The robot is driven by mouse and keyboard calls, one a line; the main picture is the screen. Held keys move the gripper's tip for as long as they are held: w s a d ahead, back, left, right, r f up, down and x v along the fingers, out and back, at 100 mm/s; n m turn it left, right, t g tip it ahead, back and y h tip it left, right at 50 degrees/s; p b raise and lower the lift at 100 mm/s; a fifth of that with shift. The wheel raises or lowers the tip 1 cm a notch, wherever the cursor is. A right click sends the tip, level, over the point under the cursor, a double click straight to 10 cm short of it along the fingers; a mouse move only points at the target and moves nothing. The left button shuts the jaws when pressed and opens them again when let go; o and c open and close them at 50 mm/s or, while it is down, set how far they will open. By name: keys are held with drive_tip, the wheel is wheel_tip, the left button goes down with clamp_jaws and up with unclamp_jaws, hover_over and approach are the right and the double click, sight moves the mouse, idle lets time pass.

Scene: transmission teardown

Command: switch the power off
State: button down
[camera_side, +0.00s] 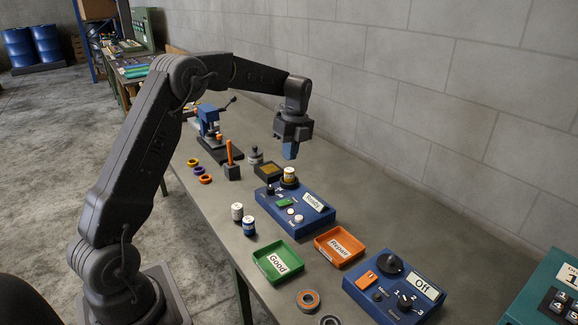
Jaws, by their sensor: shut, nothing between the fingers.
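A blue control box with a white "Off" label (428,288) stands at the right front of the table. It carries a large black knob (390,264), an orange panel (368,279) and small dark switches; their exact settings are too small to read. A second blue box (294,211) with a label that seems to read "Ready" stands mid-table, with a green patch and small buttons on top. My gripper (290,152) is shut and empty, pointing down above the table behind this second box, well away from the "Off" box.
A teal counter box (545,295) is at the right edge. The wall runs behind.

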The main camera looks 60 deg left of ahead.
sight(281, 203)
drive_tip(key=shift+s, duration=0.25)
drive_tip(key=f, duration=0.4)
drive_tip(key=s+f, duration=0.1)
drive_tip(key=f, duration=0.4)
drive_tip(key=s+f, duration=0.1)
drive_tip(key=f, duration=0.3)
drive_tip(key=shift+s+f, duration=0.1)
drive_tip(key=shift+f, duration=0.3)
drive_tip(key=shift+s+f, duration=0.25)
drive_tip(key=shift+f, duration=0.2)
drive_tip(key=shift+w, duration=0.1)
